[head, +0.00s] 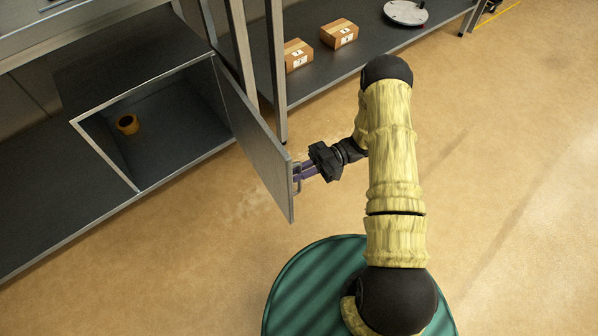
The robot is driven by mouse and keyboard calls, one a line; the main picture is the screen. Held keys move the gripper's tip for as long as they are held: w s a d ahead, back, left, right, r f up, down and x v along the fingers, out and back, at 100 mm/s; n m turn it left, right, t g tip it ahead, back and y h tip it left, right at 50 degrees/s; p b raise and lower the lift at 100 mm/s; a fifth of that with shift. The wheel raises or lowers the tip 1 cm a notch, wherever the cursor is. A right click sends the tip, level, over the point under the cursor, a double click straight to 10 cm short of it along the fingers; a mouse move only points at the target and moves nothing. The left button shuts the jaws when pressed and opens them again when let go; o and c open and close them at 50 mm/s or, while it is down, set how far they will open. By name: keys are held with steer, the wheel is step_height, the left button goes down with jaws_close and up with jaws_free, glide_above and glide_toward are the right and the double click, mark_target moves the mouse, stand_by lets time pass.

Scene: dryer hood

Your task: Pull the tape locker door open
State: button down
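The tape locker (100,124) is an open-fronted box with a metal frame on the dark shelf at the left. Its door (255,135) is hinged at the right side of the opening and stands wide open, swung out over the floor. A yellow roll of tape (128,124) lies inside the locker. My gripper (301,174) is at the outer edge of the door, at the door's handle (297,186). Its purple fingers reach the handle, but the view is too small to tell whether they are closed on it.
A dark low shelf (370,45) at the back holds two cardboard boxes (339,32) and a round metal disc (406,12). A metal post (276,70) stands behind the door. The tan floor (500,170) at the right is clear.

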steer(key=c, duration=1.6)
jaws_free()
steer(key=p+v, duration=0.2)
steer(key=v, duration=1.5)
steer(key=shift+w+d, duration=0.15)
steer(key=shift+d, duration=0.05)
